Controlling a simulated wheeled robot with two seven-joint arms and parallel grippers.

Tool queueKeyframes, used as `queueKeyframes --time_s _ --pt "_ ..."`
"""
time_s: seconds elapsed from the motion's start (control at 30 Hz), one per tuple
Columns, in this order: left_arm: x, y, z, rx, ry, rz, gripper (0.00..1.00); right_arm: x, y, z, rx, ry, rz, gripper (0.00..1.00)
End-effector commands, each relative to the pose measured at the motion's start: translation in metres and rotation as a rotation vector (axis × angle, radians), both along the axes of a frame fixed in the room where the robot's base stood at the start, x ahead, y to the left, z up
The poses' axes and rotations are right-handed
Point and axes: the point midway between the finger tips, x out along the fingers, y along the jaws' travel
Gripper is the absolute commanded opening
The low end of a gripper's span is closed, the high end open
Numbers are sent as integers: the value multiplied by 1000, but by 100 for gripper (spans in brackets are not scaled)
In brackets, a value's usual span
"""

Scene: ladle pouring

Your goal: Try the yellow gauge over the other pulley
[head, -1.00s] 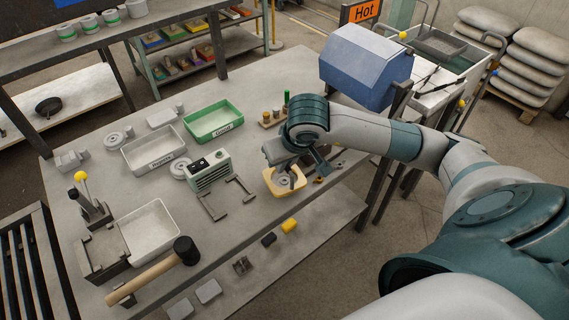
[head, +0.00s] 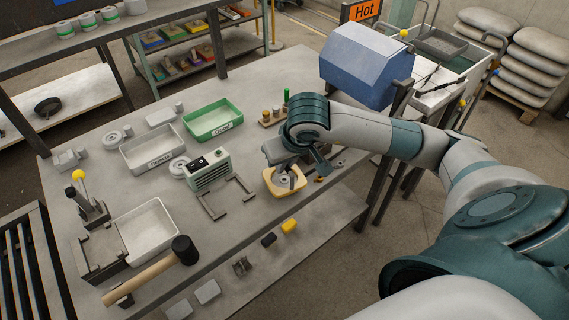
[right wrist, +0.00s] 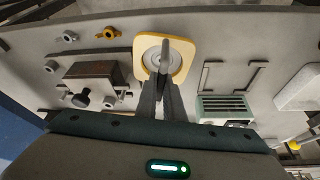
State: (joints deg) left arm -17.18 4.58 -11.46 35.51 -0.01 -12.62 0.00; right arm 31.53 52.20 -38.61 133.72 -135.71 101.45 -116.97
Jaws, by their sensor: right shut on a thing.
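My right gripper (right wrist: 160,88) is over a yellow rounded-square piece (head: 272,189) near the table's front edge. Its fingers are closed on a narrow grey piece (right wrist: 165,54), seen nearly edge-on, which hides part of what lies below. A round grey pulley-like disc (right wrist: 151,57) shows inside the yellow piece. I cannot tell whether the held piece touches it. A small orange-yellow ring (right wrist: 108,33) lies apart from the yellow piece; I cannot tell which yellow thing is the gauge. Other grey discs (head: 179,168) (head: 113,140) lie by the grey tray. My left gripper is out of view.
A grey-green device (head: 209,171) and dark brackets (head: 240,190) stand left of the gripper. A grey labelled tray (head: 152,147), a green tray (head: 211,119), a white tray (head: 150,228) and a mallet (head: 183,249) are farther left. A blue housing (head: 363,67) stands behind my forearm.

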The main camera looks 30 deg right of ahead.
Motion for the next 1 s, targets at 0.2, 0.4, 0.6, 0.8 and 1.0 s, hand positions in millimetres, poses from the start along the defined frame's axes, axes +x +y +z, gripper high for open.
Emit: queueKeyframes --time_s 0.2,0.4,0.6,0.8,1.0 --pt "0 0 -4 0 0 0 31 0 0 -1 0 -2 0 0" --pt "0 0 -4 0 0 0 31 0 0 -1 0 -2 0 0" --pt "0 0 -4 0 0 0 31 0 0 -1 0 -2 0 22" --pt "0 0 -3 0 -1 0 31 0 0 -1 0 -1 0 30" --pt "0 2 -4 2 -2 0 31 0 0 -2 0 0 0 30"
